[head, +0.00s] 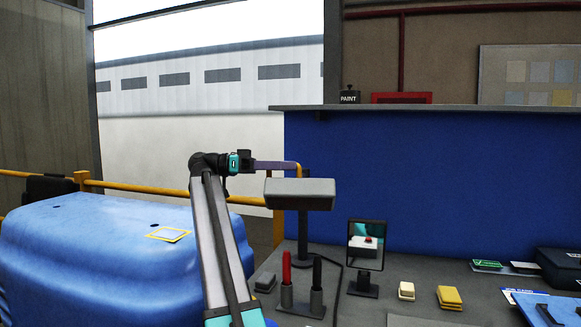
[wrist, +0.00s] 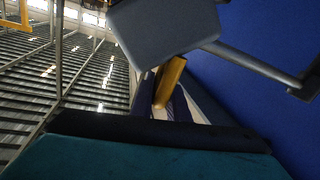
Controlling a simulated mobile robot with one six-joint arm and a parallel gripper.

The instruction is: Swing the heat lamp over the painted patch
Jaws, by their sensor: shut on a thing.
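The heat lamp has a grey box-shaped head (head: 300,194) on a dark post standing on the bench, with a yellow handle (head: 299,171). My gripper (head: 292,166) reaches in from the left, and its fingers are shut on that handle. The wrist view shows the yellow handle (wrist: 169,82) between the fingers, with the lamp head (wrist: 165,28) and its grey arm (wrist: 255,64) beyond. The painted patch (head: 168,235), framed in yellow, lies on the blue car panel at the left. The lamp head is right of the panel, above the bench, not over the patch.
A red and a black lever (head: 287,268) stand in front of the lamp post. Sanding blocks (head: 449,297) lie on the bench. A yellow rail (head: 130,187) runs behind the blue panel.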

